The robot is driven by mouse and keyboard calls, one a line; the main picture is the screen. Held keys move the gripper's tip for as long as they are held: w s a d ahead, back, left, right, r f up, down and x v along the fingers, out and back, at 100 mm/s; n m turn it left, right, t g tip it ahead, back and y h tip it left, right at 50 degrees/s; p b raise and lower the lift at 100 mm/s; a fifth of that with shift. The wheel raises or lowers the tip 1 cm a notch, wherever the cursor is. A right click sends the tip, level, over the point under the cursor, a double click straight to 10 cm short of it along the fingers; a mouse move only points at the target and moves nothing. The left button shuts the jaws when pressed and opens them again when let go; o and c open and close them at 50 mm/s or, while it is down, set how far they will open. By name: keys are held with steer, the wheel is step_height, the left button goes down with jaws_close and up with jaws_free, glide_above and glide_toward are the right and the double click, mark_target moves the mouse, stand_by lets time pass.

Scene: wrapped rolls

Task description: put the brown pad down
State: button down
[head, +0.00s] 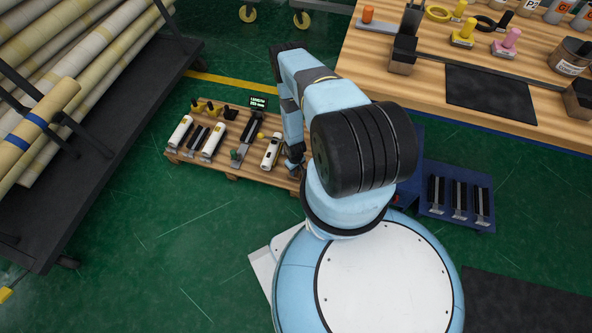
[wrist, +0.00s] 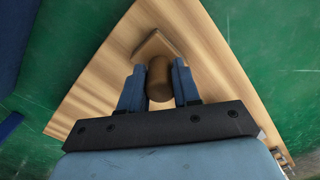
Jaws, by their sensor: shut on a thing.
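The brown pad (wrist: 160,80) shows in the wrist view as a brown round grip on a lighter brown square base. My gripper (wrist: 158,68) is shut on the grip, with one blue finger on each side. The base is over the bare end of a low wooden board; I cannot tell whether it touches the wood. In the head view my gripper (head: 294,166) is low at the right end of the wooden board (head: 235,175), partly behind my arm. The pad is hidden there.
White rollers (head: 271,151), black-bladed tools and a small display (head: 258,102) stand on the board left of my gripper. A blue tray (head: 458,216) with dark tools lies to the right. A workbench (head: 420,40) is behind; a rack of rolls (head: 100,150) stands left.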

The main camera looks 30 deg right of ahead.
steer(key=shift+f, duration=0.1)
steer(key=c, duration=0.8)
jaws_free()
step_height(320, 180, up, 12)
stand_by(0.3)
